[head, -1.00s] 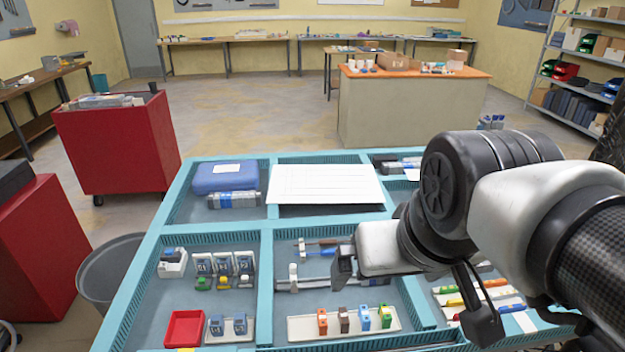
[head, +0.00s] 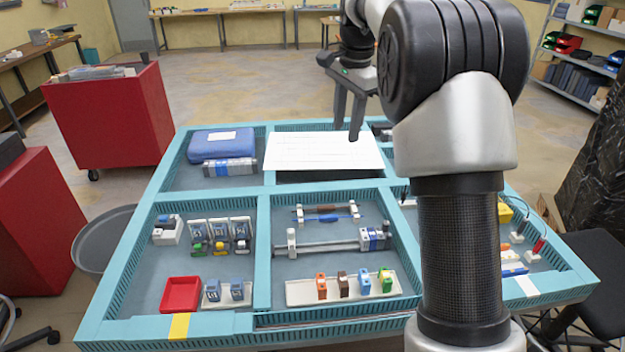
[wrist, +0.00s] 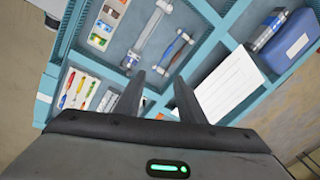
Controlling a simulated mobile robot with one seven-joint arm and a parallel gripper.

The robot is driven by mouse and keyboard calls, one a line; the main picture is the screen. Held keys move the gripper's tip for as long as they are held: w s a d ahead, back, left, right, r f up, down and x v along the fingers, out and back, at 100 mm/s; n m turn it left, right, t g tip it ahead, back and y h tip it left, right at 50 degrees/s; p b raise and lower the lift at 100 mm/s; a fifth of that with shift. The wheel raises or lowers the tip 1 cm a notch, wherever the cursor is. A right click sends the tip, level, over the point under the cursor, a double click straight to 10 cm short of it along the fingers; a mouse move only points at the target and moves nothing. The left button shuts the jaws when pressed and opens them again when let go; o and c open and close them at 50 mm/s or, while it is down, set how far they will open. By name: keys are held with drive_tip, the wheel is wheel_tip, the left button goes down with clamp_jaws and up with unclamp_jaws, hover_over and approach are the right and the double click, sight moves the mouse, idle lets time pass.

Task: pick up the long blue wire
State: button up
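My gripper (head: 346,128) is open and empty, raised above the far part of the blue-framed table in the head view. Its two fingers also show apart in the wrist view (wrist: 160,76). A short blue strip (head: 514,271), which looks like a blue wire, lies in the right compartment, partly hidden behind my arm. In the wrist view a white wire tray (wrist: 86,77) holds coloured strips, too small to tell which is the long blue wire. A blue-handled tool (head: 328,219) lies in the middle compartment, apart from the gripper.
The middle compartment holds a metal bar (head: 325,247) and a tray of coloured blocks (head: 300,292). At left are a red bin (head: 181,295) and several sockets. A white board (head: 300,150) and blue case (head: 221,144) lie at the back. Raised dividers separate compartments.

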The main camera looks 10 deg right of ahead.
drive_tip(key=w+f+m+g+b, duration=0.15)
drive_tip(key=w+f, duration=0.25)
drive_tip(key=f, duration=0.4)
drive_tip(key=w+f+m, duration=0.3)
drive_tip(key=w+f, duration=0.2)
drive_tip(key=f, duration=0.2)
drive_tip(key=b, duration=0.2)
hover_over(329, 216)
drive_tip(key=shift+m, duration=0.45)
drive_tip(key=f, duration=1.4)
drive_tip(key=shift+s+d+f, duration=0.1)
drive_tip(key=shift+s+f, duration=0.2)
drive_tip(key=shift+f, duration=0.1)
drive_tip(key=shift+w+f, duration=0.2)
drive_tip(key=shift+f, duration=1.3)
drive_tip(key=shift+w+f, duration=0.15)
drive_tip(key=shift+f, duration=1.3)
drive_tip(key=shift+c, duration=0.4)
clamp_jaws()
